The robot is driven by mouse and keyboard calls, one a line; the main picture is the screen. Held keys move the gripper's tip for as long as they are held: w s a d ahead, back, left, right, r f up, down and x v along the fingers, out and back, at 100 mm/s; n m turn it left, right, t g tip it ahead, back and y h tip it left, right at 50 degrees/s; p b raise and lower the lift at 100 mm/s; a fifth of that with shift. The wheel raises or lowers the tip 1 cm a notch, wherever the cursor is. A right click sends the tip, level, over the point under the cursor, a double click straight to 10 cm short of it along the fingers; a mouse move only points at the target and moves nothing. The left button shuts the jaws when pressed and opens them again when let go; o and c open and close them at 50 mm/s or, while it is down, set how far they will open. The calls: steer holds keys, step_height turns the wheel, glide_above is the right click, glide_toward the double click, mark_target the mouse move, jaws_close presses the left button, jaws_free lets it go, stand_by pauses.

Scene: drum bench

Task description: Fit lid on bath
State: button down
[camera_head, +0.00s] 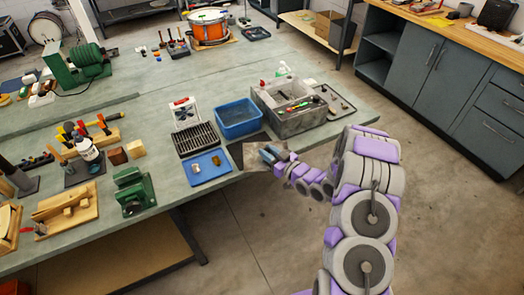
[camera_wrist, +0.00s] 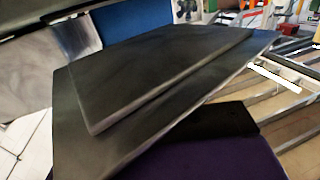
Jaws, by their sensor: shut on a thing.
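My gripper (camera_head: 268,154) is at the front edge of the bench, shut on a flat dark plate, which I take as the lid (camera_head: 252,158). In the wrist view the lid (camera_wrist: 160,80) is a stepped dark slab, tilted in the picture, filling the middle. A dark finger (camera_wrist: 235,124) of my gripper lies against its near edge. A grey open box (camera_head: 300,122) with items in it stands behind and to the right of the lid. A blue open tub (camera_head: 238,118) stands directly behind the lid. Which of the two is the bath I cannot tell for sure.
A blue tray (camera_head: 205,168) with small parts and a dark slatted rack (camera_head: 196,139) lie left of the lid. A green vise (camera_head: 133,192) stands further left. Bare floor lies in front of the bench.

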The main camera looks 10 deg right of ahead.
mark_target(261, 146)
steer(key=x, duration=0.4)
steer(key=a+b+x, duration=0.1)
steer(key=x, duration=0.1)
steer(key=shift+a+f, duration=0.25)
steer(key=shift+w, duration=0.25)
steer(key=d, duration=0.1)
steer(key=d+f, duration=0.1)
steer(key=shift+w+d+f+b, duration=0.1)
steer(key=shift+d+f+b, duration=0.2)
steer(key=shift+d+b, duration=0.1)
steer(key=shift+a+f+b, duration=0.1)
steer(key=shift+f+b, duration=0.2)
steer(key=shift+f, duration=0.7)
steer(key=shift+a+r, duration=0.15)
steer(key=shift+a, duration=0.65)
steer(key=c, duration=1.1)
jaws_free()
steer(key=shift+a, duration=0.25)
steer(key=shift+o, duration=0.9)
steer(key=shift+d, duration=0.2)
steer(key=shift+o, duration=0.3)
steer(key=shift+d, duration=0.75)
steer(key=shift+a, duration=0.6)
steer(key=p+v, duration=0.2)
steer(key=v, duration=1)
steer(key=shift+d+r+p, duration=0.1)
steer(key=shift+d+p, duration=0.1)
steer(key=shift+p, duration=0.1)
